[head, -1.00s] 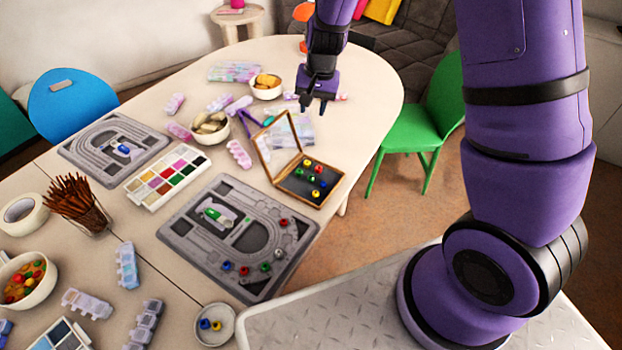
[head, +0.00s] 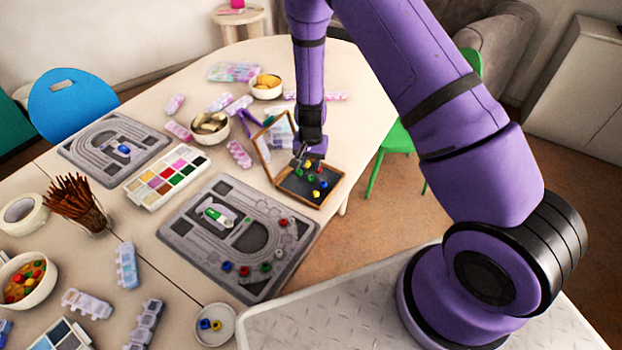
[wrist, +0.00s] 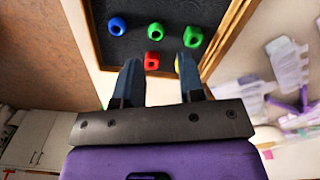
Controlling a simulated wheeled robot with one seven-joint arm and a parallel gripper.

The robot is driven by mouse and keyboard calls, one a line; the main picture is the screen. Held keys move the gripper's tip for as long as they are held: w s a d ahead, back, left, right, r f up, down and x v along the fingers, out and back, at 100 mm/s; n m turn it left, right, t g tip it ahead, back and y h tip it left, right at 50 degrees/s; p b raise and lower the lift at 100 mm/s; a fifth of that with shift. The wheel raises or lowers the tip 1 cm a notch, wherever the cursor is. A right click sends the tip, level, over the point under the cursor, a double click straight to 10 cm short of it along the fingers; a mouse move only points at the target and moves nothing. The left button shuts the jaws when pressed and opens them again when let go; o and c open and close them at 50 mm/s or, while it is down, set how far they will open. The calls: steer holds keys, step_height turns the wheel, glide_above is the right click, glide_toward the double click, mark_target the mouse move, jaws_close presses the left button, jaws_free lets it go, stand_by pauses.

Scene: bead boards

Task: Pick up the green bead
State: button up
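Two green beads lie in the open wooden box with a dark lining; one green bead (wrist: 156,31) is near the middle of the wrist view and another green bead (wrist: 193,37) is to its right. In the head view a green bead (head: 311,178) shows in the box (head: 331,197). My gripper (head: 306,157) is over the back part of the box. In the wrist view its fingers (wrist: 158,68) are apart with nothing held. A red bead (wrist: 152,61) appears between the fingertips, and a yellow bead (wrist: 177,64) is partly hidden by the right finger. A blue bead (wrist: 117,26) lies to the left.
The box lid (head: 263,152) stands raised at the box's left. A grey bead board (head: 180,225) with several beads, green among them, lies at front left. Bowls and pale bead cases stand around the back of the box.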

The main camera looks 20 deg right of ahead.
mark_target(311, 175)
steer(key=shift+s+f, duration=0.2)
steer(key=shift+f, duration=1.25)
steer(key=shift+s+f, duration=0.15)
steer(key=shift+f, duration=1.3)
steer(key=shift+a, duration=0.1)
jaws_close()
